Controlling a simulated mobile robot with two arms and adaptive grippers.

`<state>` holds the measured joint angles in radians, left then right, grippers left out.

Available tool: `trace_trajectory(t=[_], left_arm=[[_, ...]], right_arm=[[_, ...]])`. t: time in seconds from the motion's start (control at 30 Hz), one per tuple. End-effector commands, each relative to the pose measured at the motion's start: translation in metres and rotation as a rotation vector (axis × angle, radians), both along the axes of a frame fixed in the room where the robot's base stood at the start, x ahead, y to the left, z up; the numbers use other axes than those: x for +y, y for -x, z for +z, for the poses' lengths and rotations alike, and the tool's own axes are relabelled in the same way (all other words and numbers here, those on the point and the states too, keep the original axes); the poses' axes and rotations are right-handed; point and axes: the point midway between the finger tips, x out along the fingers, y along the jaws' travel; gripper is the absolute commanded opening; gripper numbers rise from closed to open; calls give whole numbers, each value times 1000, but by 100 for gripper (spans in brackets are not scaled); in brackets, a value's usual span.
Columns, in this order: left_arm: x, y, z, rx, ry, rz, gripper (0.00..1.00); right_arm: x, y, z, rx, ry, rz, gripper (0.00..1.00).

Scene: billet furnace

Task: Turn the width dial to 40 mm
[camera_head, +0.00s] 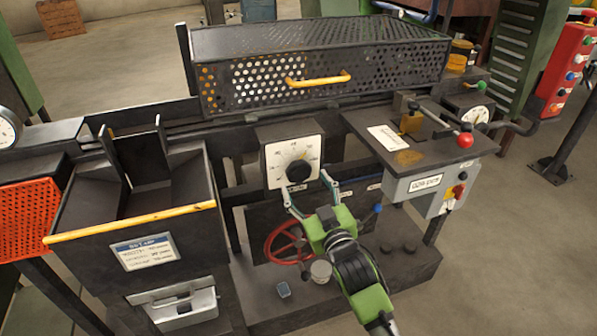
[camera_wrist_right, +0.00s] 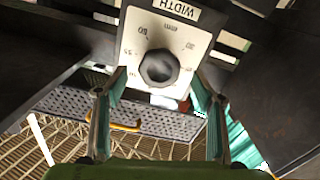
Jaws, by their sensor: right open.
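The width dial is a dark round knob (camera_head: 298,171) on a white scale plate (camera_head: 279,152) at the front of the machine, in the middle of the head view. In the right wrist view the knob (camera_wrist_right: 158,68) and the plate marked WIDTH (camera_wrist_right: 178,10) appear upside down. The scale numbers are too small to read surely. My right gripper (camera_head: 308,193) is open in front of the dial. Its fingers (camera_wrist_right: 157,98) stand apart to either side below the knob in the wrist view, with nothing between them. I cannot tell whether they touch the plate. My left gripper is not in view.
A red handwheel (camera_head: 283,247) lies below the dial. A hopper with a yellow edge (camera_head: 130,222) and a set-up card (camera_head: 145,252) stands at left. A perforated guard (camera_head: 320,75) is behind. A control box (camera_head: 425,187) and a red-knobbed lever (camera_head: 464,140) are at right.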

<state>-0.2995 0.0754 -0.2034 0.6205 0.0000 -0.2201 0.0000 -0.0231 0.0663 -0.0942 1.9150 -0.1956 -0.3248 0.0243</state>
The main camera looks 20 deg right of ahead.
Motion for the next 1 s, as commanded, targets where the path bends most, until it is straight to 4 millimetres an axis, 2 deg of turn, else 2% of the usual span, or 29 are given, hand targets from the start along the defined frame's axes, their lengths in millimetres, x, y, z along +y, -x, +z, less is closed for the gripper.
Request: trace_trajectory(t=[0.1,0.3,0.5,0.77,0.9,1.0], left_arm=[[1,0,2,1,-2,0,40],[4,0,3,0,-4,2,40],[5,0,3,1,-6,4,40],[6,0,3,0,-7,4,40],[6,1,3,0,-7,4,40],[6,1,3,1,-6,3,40]], right_arm=[[1,-24,1,-1,-1,0,63],[2,-49,0,-1,-1,0,63],[2,-58,0,0,-1,1,63],[2,-59,0,0,-1,1,63],[2,-59,0,0,-1,1,26],[2,-59,0,0,-1,1,24]])
